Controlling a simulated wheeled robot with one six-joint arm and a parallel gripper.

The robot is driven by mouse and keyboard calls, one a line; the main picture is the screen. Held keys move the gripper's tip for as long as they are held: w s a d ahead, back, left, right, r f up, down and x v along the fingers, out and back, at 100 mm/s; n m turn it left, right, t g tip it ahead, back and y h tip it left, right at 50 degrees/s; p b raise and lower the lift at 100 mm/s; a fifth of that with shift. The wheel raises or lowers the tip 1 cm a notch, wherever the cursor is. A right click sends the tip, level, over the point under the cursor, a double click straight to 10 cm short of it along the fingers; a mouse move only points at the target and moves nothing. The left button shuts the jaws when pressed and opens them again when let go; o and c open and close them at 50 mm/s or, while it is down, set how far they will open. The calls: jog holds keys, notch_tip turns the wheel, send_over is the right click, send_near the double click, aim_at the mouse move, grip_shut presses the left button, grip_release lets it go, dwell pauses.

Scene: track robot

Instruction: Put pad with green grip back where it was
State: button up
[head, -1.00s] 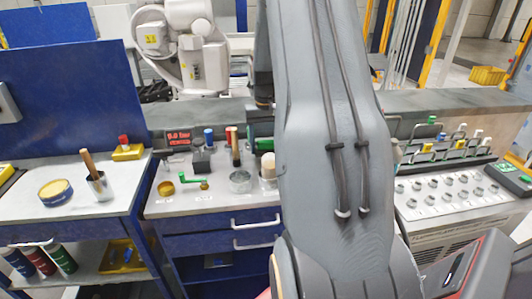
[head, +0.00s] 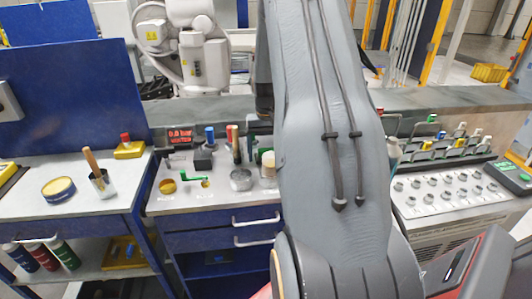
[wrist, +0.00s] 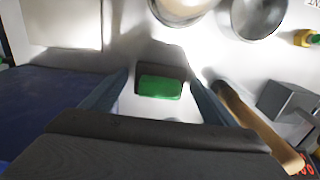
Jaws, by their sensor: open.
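The pad with green grip (wrist: 160,88) shows in the middle of the wrist view, a dark block with a green grip on the pale bench top. My gripper (wrist: 160,98) is open, with one finger to the left of the pad and one to the right. Bare gaps show between the fingers and the green grip, and nothing is held. I cannot tell how high the fingers are above the bench. In the head view my arm covers much of this area, and the gripper and pad are hard to make out.
A green lever (head: 190,180) is further left.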

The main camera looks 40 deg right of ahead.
aim_at(266, 150)
jog(key=shift+r, duration=0.1)
notch_tip(266, 150, up, 12)
jog(key=b, duration=0.3)
jog(key=s+a+f+n, duration=0.1)
jog(key=a, duration=0.7)
jog(key=s+a+f+n, duration=0.2)
jog(key=a, duration=0.6)
jog(key=s+a+f+n+t, duration=0.1)
jog(key=s+a+f+n, duration=0.2)
jog(key=s+a, duration=0.9)
jog(key=a+f, duration=0.1)
jog(key=a, duration=0.3)
jog(key=shift+s+a, duration=0.3)
jog(key=shift+s, duration=0.05)
jog(key=shift+f, duration=0.1)
